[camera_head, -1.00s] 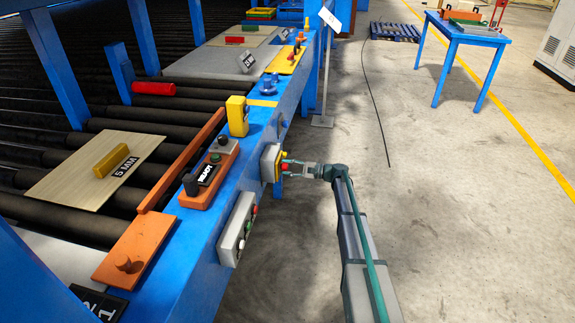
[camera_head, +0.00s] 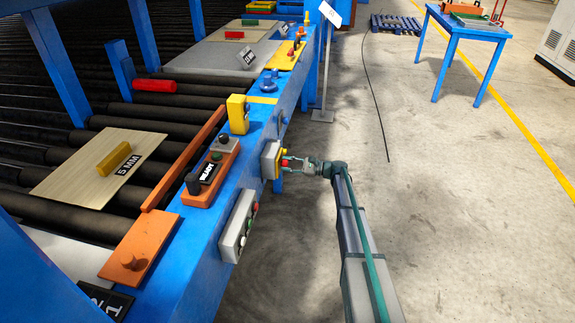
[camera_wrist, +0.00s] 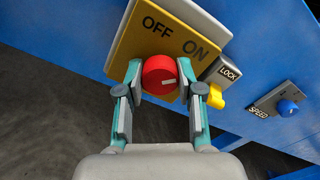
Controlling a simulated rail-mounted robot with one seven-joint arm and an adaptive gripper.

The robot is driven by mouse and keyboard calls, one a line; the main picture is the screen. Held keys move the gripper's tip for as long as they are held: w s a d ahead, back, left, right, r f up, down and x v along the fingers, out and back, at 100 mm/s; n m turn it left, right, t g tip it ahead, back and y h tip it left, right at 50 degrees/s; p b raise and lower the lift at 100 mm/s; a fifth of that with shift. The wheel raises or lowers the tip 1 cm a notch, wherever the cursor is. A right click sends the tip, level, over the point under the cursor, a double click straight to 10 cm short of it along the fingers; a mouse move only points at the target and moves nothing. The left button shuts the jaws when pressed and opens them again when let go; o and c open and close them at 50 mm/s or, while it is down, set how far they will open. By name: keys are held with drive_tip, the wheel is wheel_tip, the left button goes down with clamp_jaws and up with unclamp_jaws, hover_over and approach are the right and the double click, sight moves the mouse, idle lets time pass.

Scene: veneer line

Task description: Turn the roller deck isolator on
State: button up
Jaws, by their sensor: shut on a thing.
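The isolator is a yellow-faced grey box (camera_head: 270,160) on the side of the blue frame. In the wrist view its yellow plate (camera_wrist: 140,48) carries the words OFF and ON. Its red round knob (camera_wrist: 160,75) has a white mark pointing to the right of the picture, below the word ON. My gripper (camera_wrist: 160,88) has one finger on each side of the knob and is shut on it. In the head view my gripper (camera_head: 290,163) reaches the box from the right; the knob is too small there to read.
A grey LOCK block (camera_wrist: 224,72) with a yellow piece (camera_wrist: 215,97) sits close beside my right finger. A blue SPEED knob (camera_wrist: 287,107) is further right. A grey button box (camera_head: 238,226) is on the same frame side. The floor right of the frame is mostly clear.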

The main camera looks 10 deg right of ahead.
drive_tip(key=o, duration=1.2)
drive_tip(key=shift+c, duration=0.2)
drive_tip(key=v, duration=1.2)
